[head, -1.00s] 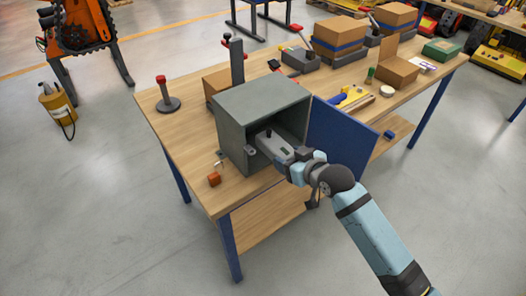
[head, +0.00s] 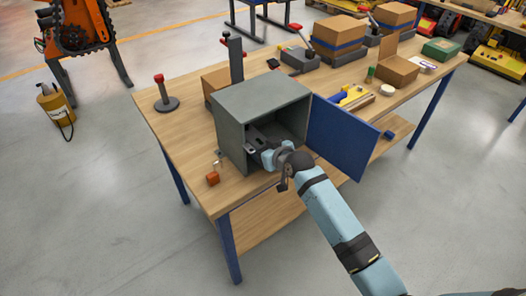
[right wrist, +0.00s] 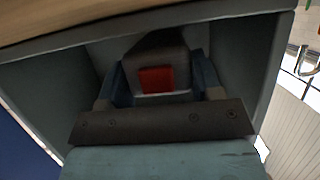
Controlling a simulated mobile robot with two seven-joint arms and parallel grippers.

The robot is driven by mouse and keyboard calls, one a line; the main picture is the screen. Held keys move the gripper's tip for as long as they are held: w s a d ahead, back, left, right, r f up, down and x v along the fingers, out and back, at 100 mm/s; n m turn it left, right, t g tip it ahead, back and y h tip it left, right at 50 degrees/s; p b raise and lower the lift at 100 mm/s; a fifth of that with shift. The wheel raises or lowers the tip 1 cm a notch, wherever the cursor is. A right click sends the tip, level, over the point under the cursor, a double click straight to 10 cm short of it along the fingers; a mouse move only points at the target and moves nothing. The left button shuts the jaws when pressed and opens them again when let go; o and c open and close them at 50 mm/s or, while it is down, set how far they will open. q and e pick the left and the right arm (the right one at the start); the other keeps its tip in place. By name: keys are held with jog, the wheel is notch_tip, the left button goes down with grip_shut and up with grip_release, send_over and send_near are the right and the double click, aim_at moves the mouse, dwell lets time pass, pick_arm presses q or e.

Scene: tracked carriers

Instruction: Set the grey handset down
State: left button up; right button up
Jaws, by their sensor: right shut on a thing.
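The grey handset (right wrist: 157,52), with a red square patch on it, sits between the two fingers of my right gripper (right wrist: 160,80) in the right wrist view. My right gripper (head: 262,148) is shut on it and reaches through the open front of a grey metal cabinet (head: 240,103) in the head view. There the handset is mostly hidden in the shade and behind the gripper. I cannot tell whether it touches the cabinet's floor. My left gripper is not in view.
The cabinet's blue door (head: 343,138) stands open on the right, close to my right arm. A red-topped post (head: 164,92) stands at the left. Boxes and tools fill the table's back right.

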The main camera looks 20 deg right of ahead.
jog(key=shift+w+f, duration=0.2)
jog(key=shift+f, duration=0.4)
jog(key=shift+f, duration=0.1)
jog(key=o, duration=1.1)
jog(key=shift+c, duration=0.2)
jog(key=shift+s, duration=0.1)
jog(key=p+v, duration=0.1)
jog(key=v, duration=1.1)
jog(key=s+a+f, duration=0.1)
jog(key=s+f, duration=0.3)
jog(key=s, duration=0.3)
jog(key=s+a+f+m+g, duration=0.1)
jog(key=s+f, duration=0.3)
jog(key=s, duration=0.4)
jog(key=s+a+f+g+h, duration=0.1)
jog(key=s+f, duration=0.4)
jog(key=s, duration=0.2)
jog(key=shift+s+a+m, duration=0.2)
jog(key=shift+s+m, duration=0.1)
